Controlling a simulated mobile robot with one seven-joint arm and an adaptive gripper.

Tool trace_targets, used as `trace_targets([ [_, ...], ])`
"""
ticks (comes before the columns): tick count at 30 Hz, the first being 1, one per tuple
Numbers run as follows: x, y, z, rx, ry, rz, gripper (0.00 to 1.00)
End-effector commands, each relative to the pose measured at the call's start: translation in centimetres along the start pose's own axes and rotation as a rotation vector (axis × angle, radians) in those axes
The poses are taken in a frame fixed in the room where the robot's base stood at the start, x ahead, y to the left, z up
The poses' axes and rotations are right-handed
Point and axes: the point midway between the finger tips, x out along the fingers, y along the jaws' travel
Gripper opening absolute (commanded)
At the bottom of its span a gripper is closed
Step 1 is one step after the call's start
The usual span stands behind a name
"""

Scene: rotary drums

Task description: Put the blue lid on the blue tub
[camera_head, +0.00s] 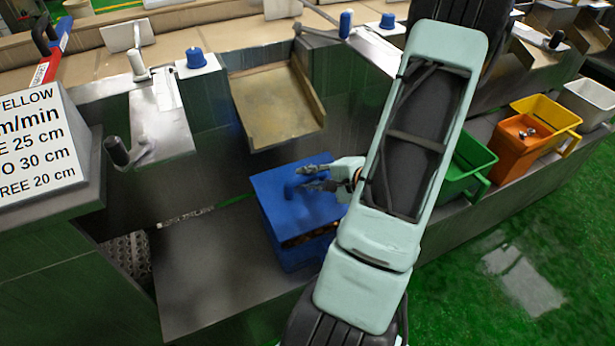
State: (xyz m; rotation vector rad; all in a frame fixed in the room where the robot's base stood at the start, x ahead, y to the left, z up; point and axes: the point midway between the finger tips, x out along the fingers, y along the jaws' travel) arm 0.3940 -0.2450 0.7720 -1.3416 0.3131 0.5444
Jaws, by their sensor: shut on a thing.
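The blue lid (270,186) is flat with a small knob on top. It is over the blue tub (295,258), which stands on the grey metal ledge. My gripper (297,178) reaches in from the right and is shut on the lid's knob. A dark gap with some brownish contents shows between the lid's near edge and the tub's near wall. I cannot tell whether the lid touches the tub's rim at the far side. My arm hides part of the area right of the tub.
A green bin (467,165), an orange bin (515,155), a yellow bin (548,112) and a white bin (590,97) stand at right. A metal chute (270,105) juts out behind the tub. A sign box (38,145) is at left. The ledge (205,280) left of the tub is clear.

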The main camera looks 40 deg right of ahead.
Motion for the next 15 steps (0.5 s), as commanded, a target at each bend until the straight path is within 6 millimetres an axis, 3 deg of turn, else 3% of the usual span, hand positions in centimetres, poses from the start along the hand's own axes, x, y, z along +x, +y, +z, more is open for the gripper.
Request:
trace_targets([
  [15,1.0,1.5,-0.4,-0.002,0.0,-0.002,0.0],
])
